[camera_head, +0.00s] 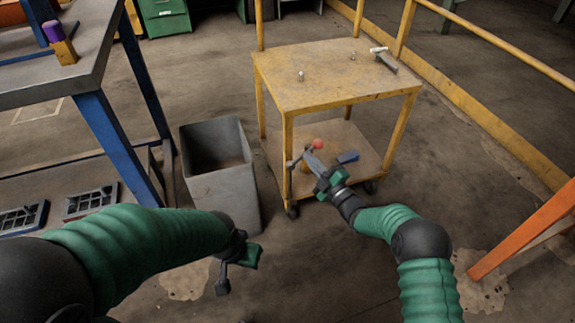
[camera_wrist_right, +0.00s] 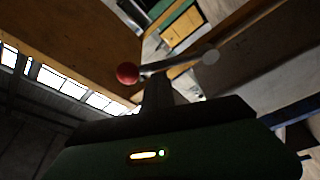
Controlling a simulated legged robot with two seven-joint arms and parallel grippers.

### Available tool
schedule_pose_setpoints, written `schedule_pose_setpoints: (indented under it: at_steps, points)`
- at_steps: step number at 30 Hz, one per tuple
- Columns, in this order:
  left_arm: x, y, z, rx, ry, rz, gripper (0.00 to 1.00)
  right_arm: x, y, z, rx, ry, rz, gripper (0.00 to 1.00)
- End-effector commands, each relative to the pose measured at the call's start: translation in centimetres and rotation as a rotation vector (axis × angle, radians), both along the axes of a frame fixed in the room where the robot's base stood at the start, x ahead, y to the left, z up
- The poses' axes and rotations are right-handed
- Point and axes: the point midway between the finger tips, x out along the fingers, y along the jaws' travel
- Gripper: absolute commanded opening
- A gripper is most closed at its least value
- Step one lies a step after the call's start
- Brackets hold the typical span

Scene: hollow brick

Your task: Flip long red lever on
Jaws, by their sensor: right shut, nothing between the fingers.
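The lever has a red ball knob (camera_head: 318,143) and a thin grey rod, beside the front left leg of the yellow cart. In the right wrist view the red ball (camera_wrist_right: 128,73) is just left of my fingers, with the rod running right to a round grey end (camera_wrist_right: 210,57). My right gripper (camera_head: 311,160) is shut and empty, its fingertips close to the rod just below the ball. I cannot tell whether they touch it. My left gripper (camera_head: 236,272) hangs low near the grey bin, away from the lever; its fingers are unclear.
The yellow cart (camera_head: 330,85) carries a hammer (camera_head: 383,58) and small pieces on top, and a blue item (camera_head: 347,157) on its lower shelf. A grey bin (camera_head: 222,190) stands to its left. A blue-legged workbench (camera_head: 50,85) is at left, an orange post (camera_head: 525,235) at right.

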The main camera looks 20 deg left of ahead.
Motion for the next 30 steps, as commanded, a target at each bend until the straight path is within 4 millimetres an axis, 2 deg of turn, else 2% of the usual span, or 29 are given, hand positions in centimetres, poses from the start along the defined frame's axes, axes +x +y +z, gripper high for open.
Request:
schedule_pose_setpoints:
  at_steps: [10, 30]
  points:
    - [0.0, 0.0, -1.2, 0.0, 0.0, 0.0, 0.36, 1.0, -1.5, -1.5, 0.215, 0.143, -0.001, 0.0]
    - [0.0, 0.0, -1.5, 0.0, 0.0, 0.0, 0.36, 1.4, -2.1, -2.4, 0.212, 0.148, -0.004, 0.0]
